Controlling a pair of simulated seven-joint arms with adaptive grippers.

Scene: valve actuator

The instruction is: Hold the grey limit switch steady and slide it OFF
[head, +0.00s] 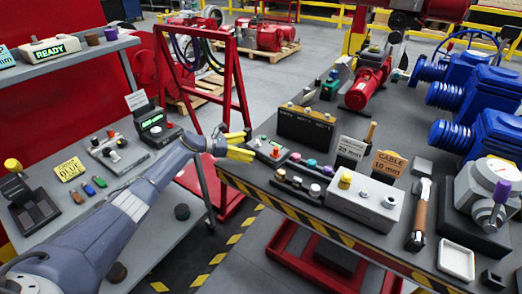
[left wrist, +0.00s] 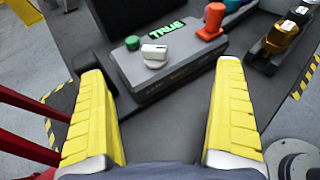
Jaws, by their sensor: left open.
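A grey switch box (left wrist: 180,76) with a green "TRUE" label, a green button (left wrist: 132,43) and a white knob (left wrist: 154,54) lies ahead of my left gripper in the left wrist view. It looks like the limit switch, but I cannot read a name or an OFF mark on it. In the head view my left gripper (head: 251,144) reaches from the left to the table's near left corner, beside the small grey box (head: 268,158). Its yellow fingers are open and empty, spread on either side of the box in the wrist view, apart from it. My right gripper is not in view.
A row of coloured knobs (head: 312,164), a black battery-like block (head: 306,127) and a light grey box (head: 363,205) stand close by on the striped-edge table. A shelf (head: 150,190) stands left, with a floor gap between.

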